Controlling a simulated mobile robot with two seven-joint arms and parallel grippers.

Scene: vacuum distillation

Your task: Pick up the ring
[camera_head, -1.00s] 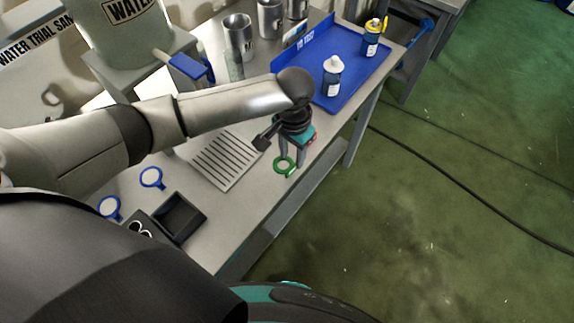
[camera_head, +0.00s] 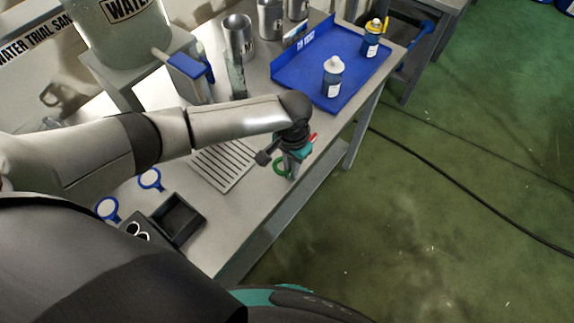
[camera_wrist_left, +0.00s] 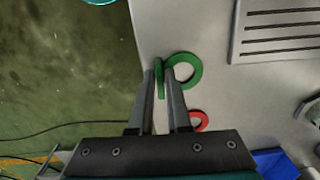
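A green ring (camera_wrist_left: 190,82) with a flat upright tab lies on the table near its edge in the left wrist view. It also shows in the head view (camera_head: 279,168), partly hidden by my left gripper. My left gripper (camera_wrist_left: 160,74) has its fingers apart, one on each side of the tab; whether they touch it I cannot tell. In the head view my left gripper (camera_head: 290,174) points down at the table edge. A red ring (camera_wrist_left: 202,121) lies close by, partly hidden behind a finger. My right gripper is out of view.
A slotted plate (camera_head: 224,164) lies beside the gripper. A blue tray (camera_head: 350,72) with bottles stands farther back. The floor is open at the right.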

